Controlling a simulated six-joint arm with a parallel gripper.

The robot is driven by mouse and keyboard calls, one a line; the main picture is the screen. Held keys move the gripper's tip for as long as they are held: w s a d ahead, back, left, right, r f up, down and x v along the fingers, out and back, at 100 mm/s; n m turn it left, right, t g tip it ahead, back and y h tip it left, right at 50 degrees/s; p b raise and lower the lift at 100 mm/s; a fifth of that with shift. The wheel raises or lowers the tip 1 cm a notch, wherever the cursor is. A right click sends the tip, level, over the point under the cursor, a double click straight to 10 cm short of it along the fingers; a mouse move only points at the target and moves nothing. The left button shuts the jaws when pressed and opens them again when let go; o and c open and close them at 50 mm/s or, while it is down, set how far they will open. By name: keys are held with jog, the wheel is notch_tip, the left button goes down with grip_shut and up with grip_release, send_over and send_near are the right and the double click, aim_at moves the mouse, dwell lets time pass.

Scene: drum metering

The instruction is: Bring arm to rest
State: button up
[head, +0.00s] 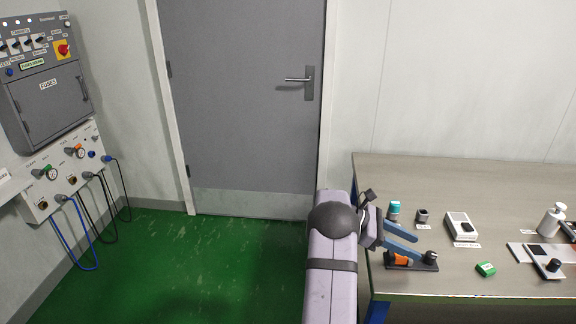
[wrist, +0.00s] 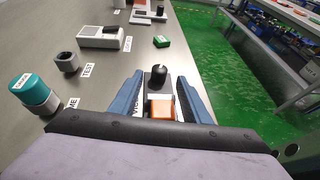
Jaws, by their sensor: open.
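My gripper (head: 422,247) reaches over the left end of the bench, its two blue fingers apart. In the wrist view my gripper (wrist: 160,80) is open, with nothing clamped between the fingers. An orange piece (wrist: 162,108) shows in the gap, on a dark holder (head: 428,267) that also bears a black knob (wrist: 158,74). In the head view the orange piece (head: 402,260) lies beside the lower finger. I cannot tell how far the fingers are above it.
A teal-capped container (head: 394,211), a dark grey cup (head: 423,215), a white meter (head: 460,226) and a green block (head: 486,269) stand on the bench (head: 430,172). A white bottle (head: 551,220) is farther right. A fuse panel (head: 50,90) hangs left; green floor (head: 200,260) is clear.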

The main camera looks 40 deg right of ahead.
jog(key=w+a+r+m+t+y+p, duration=0.1)
jog(key=w+a+t+p, duration=0.3)
jog(key=a, duration=0.8)
jog(key=w+a+r+m+t+y, duration=0.1)
jog(key=w+a+r+t+y, duration=0.1)
jog(key=w+a, duration=0.65)
jog(key=s+a+r+m+t+y+p, duration=0.1)
jog(key=s+a, duration=0.3)
jog(key=a, duration=1.2)
jog(key=s+a+r+m+t+y+p, duration=0.1)
jog(key=s+a+m+t+y+p, duration=0.2)
jog(key=a, duration=1.3)
jog(key=shift+s+m+t+y+p, duration=0.3)
jog(key=shift+s+m+y, duration=0.35)
jog(key=shift+m, duration=0.15)
jog(key=shift+d, duration=0.1)
